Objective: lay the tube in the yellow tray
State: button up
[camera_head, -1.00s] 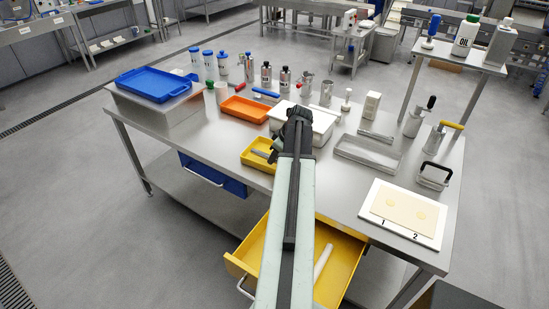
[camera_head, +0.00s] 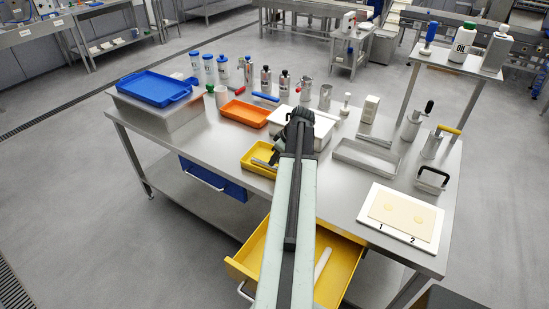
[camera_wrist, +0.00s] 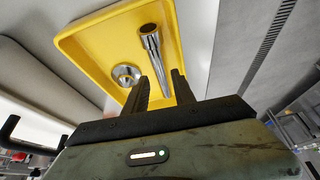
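The yellow tray (camera_head: 247,165) sits on the steel table's front edge, left of my arm; it fills the top of the wrist view (camera_wrist: 85,42). A shiny metal tube (camera_wrist: 153,50) lies in it, its wider end toward the tray's far side. In the head view, the tube is a small grey bar (camera_head: 263,163). My gripper (camera_wrist: 161,74) is open, its two black fingers apart on either side of the tube's near end, with gaps visible. A round metal piece with a hole (camera_wrist: 126,75) lies left of the tube.
A white lidded box (camera_head: 325,126) stands behind the gripper and an orange tray (camera_head: 243,113) behind the yellow one. An open yellow drawer (camera_head: 345,270) with a pale roller sticks out below. A steel tray (camera_head: 366,160) and a white board (camera_head: 365,214) are at right.

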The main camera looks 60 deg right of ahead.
jog(key=p+v, duration=0.7)
jog(key=v, duration=0.3)
jog(key=shift+p, duration=0.3)
jog(key=w+a+f+g, duration=0.1)
jog(key=w+a, duration=0.6)
jog(key=a, duration=0.3)
jog(key=w+a+g+y, duration=0.1)
jog(key=w+a, duration=0.5)
jog(key=a, duration=0.4)
jog(key=w+a+f+g, duration=0.1)
jog(key=w+a, duration=0.6)
jog(key=a, duration=0.3)
jog(key=a+g+h, duration=0.1)
jog(key=a, duration=2.7)
jog(key=shift+w+g, duration=0.25)
jog(key=shift+g, duration=0.15)
